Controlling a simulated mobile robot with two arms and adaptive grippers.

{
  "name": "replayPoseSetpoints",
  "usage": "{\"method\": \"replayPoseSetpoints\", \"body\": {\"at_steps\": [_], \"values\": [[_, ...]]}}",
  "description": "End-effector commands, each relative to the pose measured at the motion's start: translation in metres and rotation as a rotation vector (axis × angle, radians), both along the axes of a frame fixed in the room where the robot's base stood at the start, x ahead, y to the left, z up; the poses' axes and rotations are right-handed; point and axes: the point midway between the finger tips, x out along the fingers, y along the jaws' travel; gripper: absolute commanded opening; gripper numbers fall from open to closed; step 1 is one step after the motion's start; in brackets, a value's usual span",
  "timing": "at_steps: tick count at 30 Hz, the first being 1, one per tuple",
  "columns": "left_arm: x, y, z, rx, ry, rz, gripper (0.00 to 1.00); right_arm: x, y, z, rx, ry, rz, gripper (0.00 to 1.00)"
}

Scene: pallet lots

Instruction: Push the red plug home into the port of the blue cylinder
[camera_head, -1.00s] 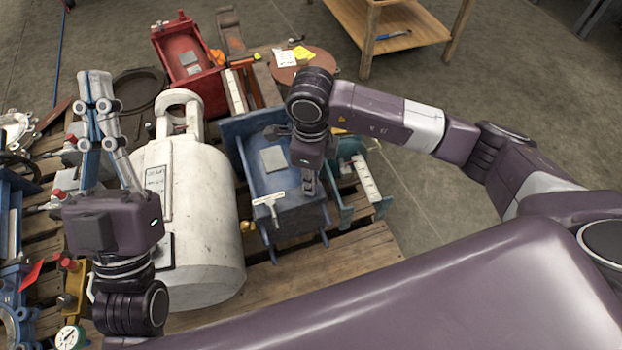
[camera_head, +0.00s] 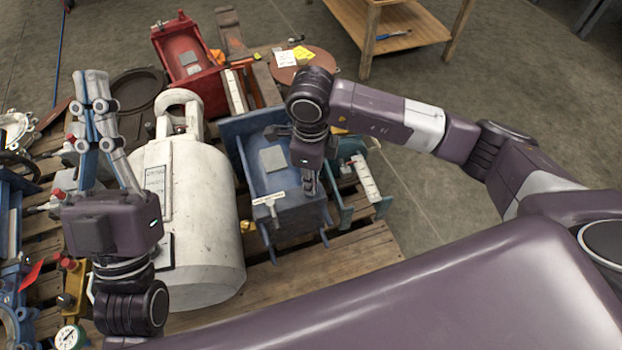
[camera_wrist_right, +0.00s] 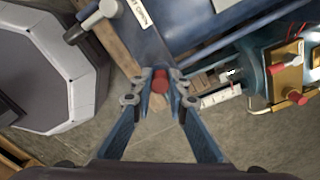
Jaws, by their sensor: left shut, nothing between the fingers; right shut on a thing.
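My right gripper (camera_wrist_right: 161,78) is shut on the red plug (camera_wrist_right: 160,84), whose round red end shows between the fingertips in the right wrist view. In the head view this gripper (camera_head: 309,188) points down over the right part of a blue housing (camera_head: 283,212). A rounded blue body (camera_wrist_right: 205,22) lies beyond the fingers in the wrist view. I cannot tell for sure that it is the blue cylinder; its port is not visible, nor whether the plug touches it. My left gripper (camera_head: 95,82) is shut and empty, pointing away from me left of a large white tank.
A red box (camera_head: 187,60) and a brown round lid (camera_head: 318,62) lie behind. Teal brackets (camera_head: 352,160) stand right of the blue housing. Several fittings crowd the left. Floor is clear at right.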

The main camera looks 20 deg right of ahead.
Motion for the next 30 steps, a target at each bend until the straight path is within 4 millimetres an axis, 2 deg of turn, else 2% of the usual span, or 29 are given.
{"method": "replayPoseSetpoints", "body": {"at_steps": [30], "values": [[-0.013, 0.002, 0.01, -0.022, -0.073, -0.005, 0.0, 0.0, 0.0, -0.004, -0.001, -0.001, 0.0, 0.05]]}}
